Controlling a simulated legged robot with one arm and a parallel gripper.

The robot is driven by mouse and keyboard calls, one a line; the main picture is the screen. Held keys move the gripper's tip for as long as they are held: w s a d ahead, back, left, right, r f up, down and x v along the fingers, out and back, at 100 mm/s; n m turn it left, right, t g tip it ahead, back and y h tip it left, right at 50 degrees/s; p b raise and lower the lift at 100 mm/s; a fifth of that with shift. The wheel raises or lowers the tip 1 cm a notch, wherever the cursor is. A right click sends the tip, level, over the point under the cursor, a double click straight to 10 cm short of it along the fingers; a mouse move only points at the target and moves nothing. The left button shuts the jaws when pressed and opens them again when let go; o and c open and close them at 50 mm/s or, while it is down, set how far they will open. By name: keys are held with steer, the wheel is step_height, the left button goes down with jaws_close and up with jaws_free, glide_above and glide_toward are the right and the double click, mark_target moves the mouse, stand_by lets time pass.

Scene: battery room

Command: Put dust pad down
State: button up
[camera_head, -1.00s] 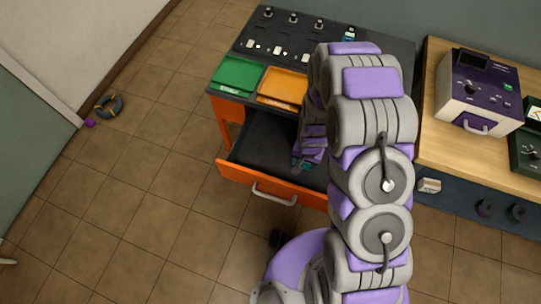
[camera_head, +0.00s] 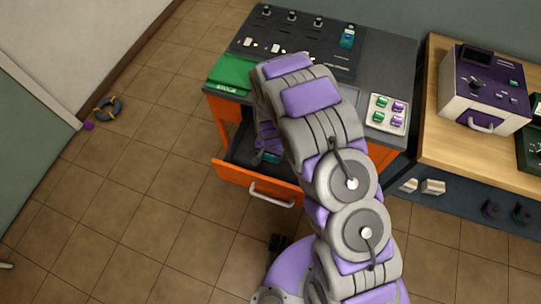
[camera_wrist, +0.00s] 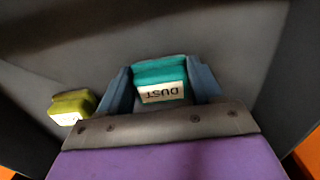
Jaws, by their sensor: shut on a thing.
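The dust pad (camera_wrist: 160,78) is a teal block with a white label reading DUST, upside down in the wrist view. My gripper (camera_wrist: 160,92) is shut on it, with one blue-grey finger on each side. In the head view, my gripper reaches down into the open orange drawer (camera_head: 230,172) of the bench, and a bit of teal (camera_head: 271,157) shows there. My arm hides most of the gripper and part of the drawer. I cannot tell whether the pad touches the drawer floor.
A yellow-green block (camera_wrist: 72,106) with a white label lies left of my gripper in the drawer. The dark drawer walls stand close on both sides. A green tray (camera_head: 230,75) and a button panel (camera_head: 387,113) are on the bench top. A purple-and-white device (camera_head: 484,90) stands at the right.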

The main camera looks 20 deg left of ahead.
steer(key=shift+a+f, duration=0.2)
steer(key=shift+a, duration=0.55)
steer(key=o, duration=0.7)
steer(key=shift+a, duration=0.15)
steer(key=o, duration=0.4)
steer(key=shift+d, duration=0.55)
steer(key=shift+d+r, duration=0.1)
steer(key=shift+d, duration=0.05)
steer(key=shift+a+r, duration=0.3)
steer(key=shift+a, duration=0.1)
step_height(320, 180, up, 11)
steer(key=p, duration=0.3)
